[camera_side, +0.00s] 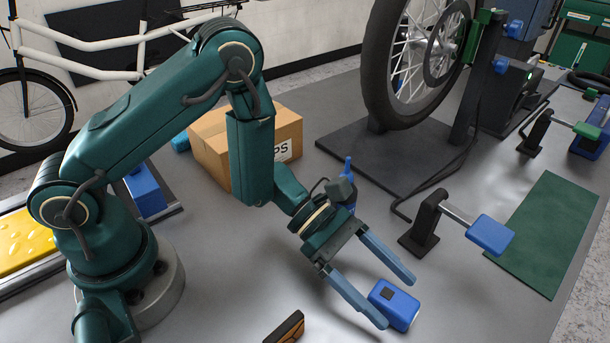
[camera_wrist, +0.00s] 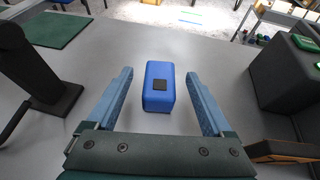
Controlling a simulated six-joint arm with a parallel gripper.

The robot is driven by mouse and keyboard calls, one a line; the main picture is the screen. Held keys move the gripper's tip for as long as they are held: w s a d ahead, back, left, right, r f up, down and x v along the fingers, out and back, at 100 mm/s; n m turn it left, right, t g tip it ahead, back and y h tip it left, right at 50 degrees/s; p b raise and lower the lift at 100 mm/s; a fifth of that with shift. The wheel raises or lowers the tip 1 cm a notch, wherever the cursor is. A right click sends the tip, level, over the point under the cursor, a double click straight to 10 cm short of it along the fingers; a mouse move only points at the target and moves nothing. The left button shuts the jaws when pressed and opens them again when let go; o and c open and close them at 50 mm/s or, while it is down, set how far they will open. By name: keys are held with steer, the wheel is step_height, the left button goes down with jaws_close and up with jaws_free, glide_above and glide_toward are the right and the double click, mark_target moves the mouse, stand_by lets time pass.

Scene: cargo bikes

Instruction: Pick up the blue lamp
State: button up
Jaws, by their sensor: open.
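The blue lamp (camera_side: 396,306) is a small rounded box with a dark square on its top. It rests on the grey bench top. In the wrist view the lamp (camera_wrist: 159,86) lies ahead, between the lines of the two fingers, with space on both sides. My gripper (camera_side: 394,302) is open and empty, its blue fingers reaching down toward the lamp. In the wrist view my gripper (camera_wrist: 160,102) shows one finger left and one right of the lamp. Whether the fingertips are level with the lamp's height is hard to tell.
A black stand with a blue-ended arm (camera_side: 440,226) stands right of the gripper. A cardboard box (camera_side: 210,145), a wheel on a truing stand (camera_side: 405,60), a green mat (camera_side: 548,236) and a blue bottle (camera_side: 348,188) are nearby. A brown-and-black object (camera_side: 286,328) lies at the front edge.

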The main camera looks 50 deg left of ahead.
mark_target(412, 315)
steer(key=shift+x, duration=2.5)
jaws_close()
